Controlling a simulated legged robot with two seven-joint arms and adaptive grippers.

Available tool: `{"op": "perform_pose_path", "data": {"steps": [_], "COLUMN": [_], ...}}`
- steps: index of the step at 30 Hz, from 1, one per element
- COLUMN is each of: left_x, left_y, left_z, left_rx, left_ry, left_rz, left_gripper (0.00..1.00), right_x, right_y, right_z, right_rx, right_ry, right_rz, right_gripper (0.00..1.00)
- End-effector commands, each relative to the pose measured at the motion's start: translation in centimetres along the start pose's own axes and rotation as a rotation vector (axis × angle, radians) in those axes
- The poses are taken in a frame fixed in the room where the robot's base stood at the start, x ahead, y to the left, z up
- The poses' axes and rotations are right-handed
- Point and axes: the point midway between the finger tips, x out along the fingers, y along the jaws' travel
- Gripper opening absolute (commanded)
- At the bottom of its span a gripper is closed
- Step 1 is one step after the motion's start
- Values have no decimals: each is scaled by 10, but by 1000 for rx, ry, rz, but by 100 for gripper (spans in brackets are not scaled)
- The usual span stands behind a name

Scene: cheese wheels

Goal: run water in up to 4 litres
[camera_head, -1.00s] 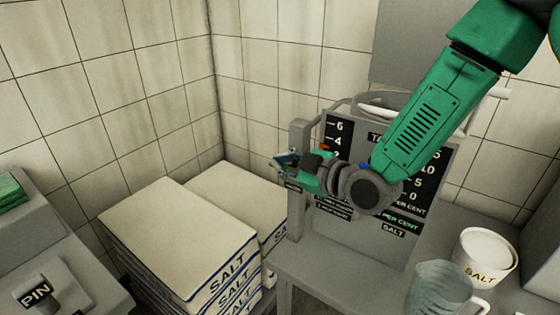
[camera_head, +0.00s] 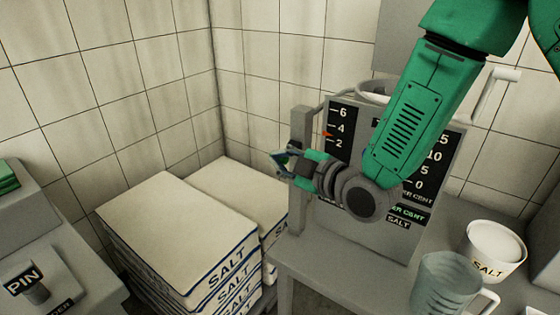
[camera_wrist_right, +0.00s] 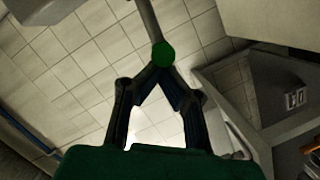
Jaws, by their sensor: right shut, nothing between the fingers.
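The grey board (camera_head: 385,240) has a black scale (camera_head: 341,128) marked 6, 4 and 2. A small orange-red pointer (camera_head: 328,134) stands between 2 and 4, closer to 4. Behind the board, the rim of a round vessel (camera_head: 372,88) shows partly; the water inside is hidden. My right gripper (camera_head: 281,160) is shut and empty, in front of the board's left post. In the right wrist view its fingertips (camera_wrist_right: 160,68) meet just below a green round knob (camera_wrist_right: 163,54) on a grey bar; I cannot tell whether they touch. My left gripper is out of view.
Stacked salt sacks (camera_head: 180,225) stand left of the grey table. A white salt tub (camera_head: 494,250) and a clear jug (camera_head: 445,285) stand at its right.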

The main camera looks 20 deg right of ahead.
Motion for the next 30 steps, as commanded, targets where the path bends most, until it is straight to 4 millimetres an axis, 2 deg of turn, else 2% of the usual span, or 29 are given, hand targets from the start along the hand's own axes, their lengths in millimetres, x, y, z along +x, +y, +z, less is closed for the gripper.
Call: {"op": "perform_pose_path", "data": {"steps": [1, 3, 12, 15, 30], "left_x": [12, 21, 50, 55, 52], "left_y": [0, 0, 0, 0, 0], "left_z": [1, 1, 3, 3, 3], "left_rx": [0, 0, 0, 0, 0], "left_ry": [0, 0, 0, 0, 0], "left_rz": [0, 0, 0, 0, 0], "left_gripper": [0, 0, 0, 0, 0], "right_x": [1, 2, 4, 5, 4], "right_y": [-9, -14, -26, -28, -25], "right_z": [4, 7, 17, 19, 18], "right_rx": [-43, -101, -311, -338, -332], "right_ry": [1, 1, 0, 0, -1], "right_rz": [5, 20, 75, 84, 83], "right_gripper": [0, 0, 0, 0, 0]}}
